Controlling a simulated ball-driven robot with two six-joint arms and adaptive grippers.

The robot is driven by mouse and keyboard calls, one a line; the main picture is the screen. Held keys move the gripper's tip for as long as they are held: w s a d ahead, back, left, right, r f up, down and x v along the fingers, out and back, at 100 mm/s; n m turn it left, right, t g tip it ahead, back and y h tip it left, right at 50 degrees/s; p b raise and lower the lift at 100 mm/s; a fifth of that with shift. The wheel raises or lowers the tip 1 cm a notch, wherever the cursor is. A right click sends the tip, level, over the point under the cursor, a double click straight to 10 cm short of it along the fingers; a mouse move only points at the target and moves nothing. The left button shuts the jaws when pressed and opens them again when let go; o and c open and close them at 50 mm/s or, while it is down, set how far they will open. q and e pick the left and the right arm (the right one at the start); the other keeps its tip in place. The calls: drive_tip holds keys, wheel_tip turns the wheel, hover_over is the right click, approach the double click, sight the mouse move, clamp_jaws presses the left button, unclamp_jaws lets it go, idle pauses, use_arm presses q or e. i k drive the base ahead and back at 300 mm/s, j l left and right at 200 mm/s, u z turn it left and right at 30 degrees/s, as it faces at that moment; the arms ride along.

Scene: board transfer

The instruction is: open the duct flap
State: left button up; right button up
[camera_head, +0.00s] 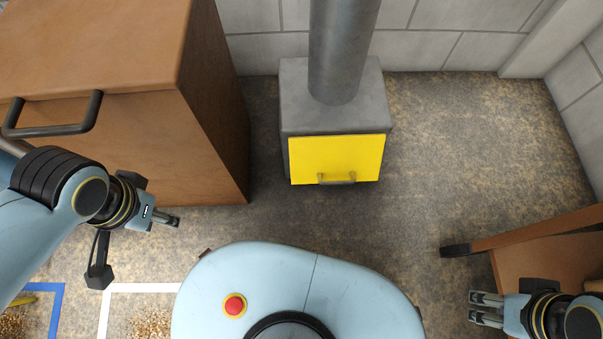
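The duct flap (337,152) is a yellow panel on the front of a grey metal duct box (300,100). It lies against the box front and looks shut. A small metal handle (337,182) sits at its lower edge. My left gripper (177,220) is left of the flap and well apart from it, with nothing seen in it; its fingers overlap in this view, so its opening is unclear. My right gripper (473,307) is at the lower right, far from the flap. Its two fingers stand apart with nothing between them.
A brown wooden cabinet (215,130) with a dark bar handle (60,128) stands left of the duct. A round grey pipe (342,45) rises from the box. A wooden piece (540,230) is near my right gripper. The floor before the flap is clear.

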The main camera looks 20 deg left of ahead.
sight(341, 160)
drive_tip(key=k+u, duration=0.2)
drive_tip(key=u, duration=0.15)
drive_tip(key=k+j+u, duration=0.1)
drive_tip(key=k+u, duration=0.25)
drive_tip(key=k+j+u, duration=0.1)
drive_tip(key=u, duration=0.25)
